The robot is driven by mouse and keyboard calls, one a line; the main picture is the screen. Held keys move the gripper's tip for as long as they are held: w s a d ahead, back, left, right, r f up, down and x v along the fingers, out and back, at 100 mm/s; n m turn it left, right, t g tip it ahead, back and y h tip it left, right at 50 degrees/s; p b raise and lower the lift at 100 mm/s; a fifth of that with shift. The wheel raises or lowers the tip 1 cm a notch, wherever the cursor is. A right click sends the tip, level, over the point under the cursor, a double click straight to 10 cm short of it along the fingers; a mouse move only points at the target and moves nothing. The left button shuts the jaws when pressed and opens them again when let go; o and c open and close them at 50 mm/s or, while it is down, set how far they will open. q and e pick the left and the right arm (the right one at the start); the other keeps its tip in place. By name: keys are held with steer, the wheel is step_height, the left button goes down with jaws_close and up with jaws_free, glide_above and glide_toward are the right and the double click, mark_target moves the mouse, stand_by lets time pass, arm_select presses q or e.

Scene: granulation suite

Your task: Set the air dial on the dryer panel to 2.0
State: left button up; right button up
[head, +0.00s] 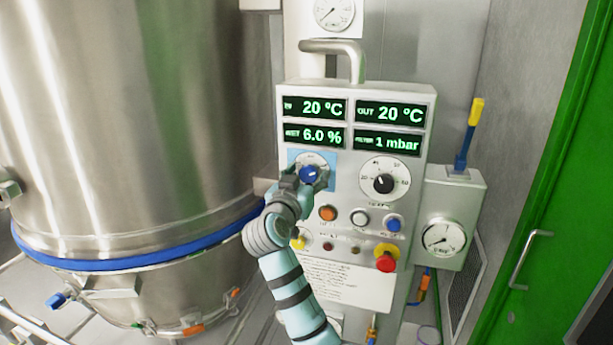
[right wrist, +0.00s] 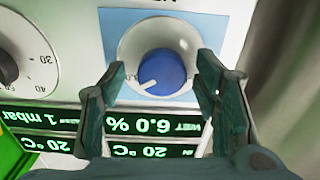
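The dryer panel (head: 350,240) stands upright in the middle of the head view. Its blue dial (head: 309,174) sits on a light blue square at the panel's left; I take this as the air dial, but its label is not readable. In the right wrist view, which shows the panel upside down, the blue dial (right wrist: 166,66) has a white pointer line aimed at the lower left. My right gripper (head: 302,180) is at the dial. Its fingers (right wrist: 161,72) stand open on both sides of the knob, with gaps visible. My left gripper is out of view.
A second, black dial (head: 383,184) is right of the blue one. Green displays (head: 391,113) sit above; buttons and a red emergency stop (head: 386,262) sit below. A large steel vessel (head: 130,110) is at left, a gauge (head: 443,237) and green door (head: 550,200) at right.

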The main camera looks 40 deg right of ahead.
steer(key=shift+w, duration=0.15)
steer(key=c, duration=1.1)
steer(key=shift+n+p, duration=0.9)
steer(key=shift+n, duration=0.2)
steer(key=n+p, duration=0.1)
steer(key=n, duration=0.1)
steer(key=shift+n, duration=0.3)
steer(key=n, duration=0.2)
steer(key=shift+n, duration=0.3)
steer(key=n, duration=0.4)
steer(key=shift+n, duration=0.3)
